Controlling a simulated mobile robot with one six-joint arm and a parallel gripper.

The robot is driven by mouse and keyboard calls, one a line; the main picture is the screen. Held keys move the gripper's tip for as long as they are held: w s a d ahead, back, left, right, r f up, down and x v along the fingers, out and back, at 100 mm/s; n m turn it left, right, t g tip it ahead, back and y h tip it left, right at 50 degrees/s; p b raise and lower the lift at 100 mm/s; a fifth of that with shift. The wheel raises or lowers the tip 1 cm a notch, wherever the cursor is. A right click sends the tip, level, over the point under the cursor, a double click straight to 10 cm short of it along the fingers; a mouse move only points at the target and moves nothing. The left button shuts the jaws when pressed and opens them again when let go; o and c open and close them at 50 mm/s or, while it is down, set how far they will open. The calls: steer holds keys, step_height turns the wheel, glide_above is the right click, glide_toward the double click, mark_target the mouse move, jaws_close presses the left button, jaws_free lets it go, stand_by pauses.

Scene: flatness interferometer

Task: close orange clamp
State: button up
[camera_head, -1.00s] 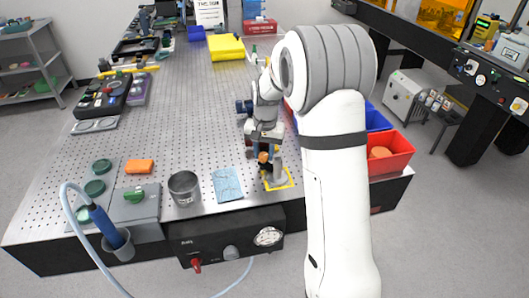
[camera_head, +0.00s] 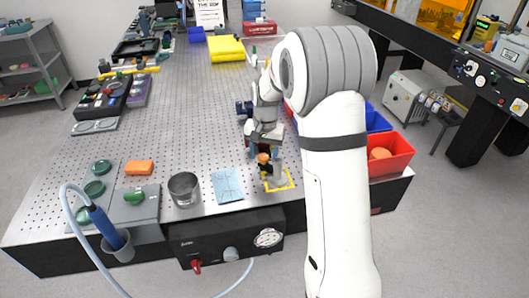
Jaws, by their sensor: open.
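The orange clamp (camera_head: 263,158) shows as a small orange part just above the yellow-outlined square (camera_head: 291,184) near the front edge of the bench. My gripper (camera_head: 265,148) is over it, pointing down, and is open. My gripper's fingers and the clamp overlap in this view, so I cannot tell whether they touch. The lower part of the clamp is small and partly hidden, and its position is unclear.
A blue sheet (camera_head: 228,186) and a metal cup (camera_head: 184,189) stand left of the square. An orange block (camera_head: 139,167) lies at the left. The perforated bench (camera_head: 185,110) is clear in the middle.

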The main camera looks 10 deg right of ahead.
mark_target(265, 156)
steer(key=shift+d+r+b, duration=0.1)
steer(key=shift+r+b, duration=0.25)
steer(key=shift+r, duration=3.55)
steer(key=shift+s, duration=0.1)
steer(key=s+r+n+t, duration=0.2)
steer(key=s+n, duration=0.3)
steer(key=s, duration=2.3)
steer(key=shift+s+r+t, duration=0.25)
steer(key=shift+r+t, duration=0.15)
steer(key=shift+r, duration=0.1)
